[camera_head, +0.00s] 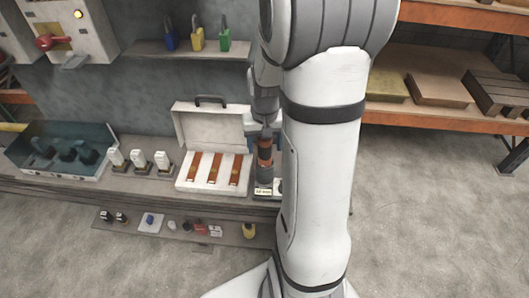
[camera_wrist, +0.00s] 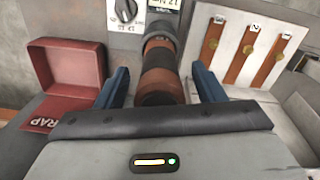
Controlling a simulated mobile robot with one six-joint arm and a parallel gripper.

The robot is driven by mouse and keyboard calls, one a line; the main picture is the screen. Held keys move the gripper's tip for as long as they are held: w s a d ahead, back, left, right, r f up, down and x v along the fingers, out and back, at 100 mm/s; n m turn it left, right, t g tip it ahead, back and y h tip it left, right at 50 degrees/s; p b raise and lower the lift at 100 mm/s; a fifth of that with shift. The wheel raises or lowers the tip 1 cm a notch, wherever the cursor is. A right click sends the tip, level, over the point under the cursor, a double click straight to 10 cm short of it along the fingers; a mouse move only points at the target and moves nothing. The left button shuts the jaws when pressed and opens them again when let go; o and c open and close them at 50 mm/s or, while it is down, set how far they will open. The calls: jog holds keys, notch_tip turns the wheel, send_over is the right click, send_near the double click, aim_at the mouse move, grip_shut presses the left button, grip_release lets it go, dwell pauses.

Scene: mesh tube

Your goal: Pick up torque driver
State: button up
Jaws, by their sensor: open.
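The torque driver (camera_wrist: 160,72), an orange-brown and black cylinder, shows in the wrist view between the two blue fingers of my gripper (camera_wrist: 160,68). The fingers are open, one on each side, with visible gaps to the driver. In the head view the driver (camera_head: 264,158) stands upright at the right of the bench, beside the white case. My arm hides part of the area around it. A label reading "12 Nm" or similar is at its far end.
An open white case (camera_head: 184,186) with three orange-brown strips (camera_wrist: 242,50) stands close beside the driver. An open red box (camera_wrist: 70,65) lies on the other side in the wrist view, near a dial (camera_wrist: 126,10). A lower shelf (camera_head: 170,228) holds small items.

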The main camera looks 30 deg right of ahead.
jog(key=shift+f, duration=0.85)
jog(key=shift+c, duration=0.2)
jog(key=c, duration=1.1)
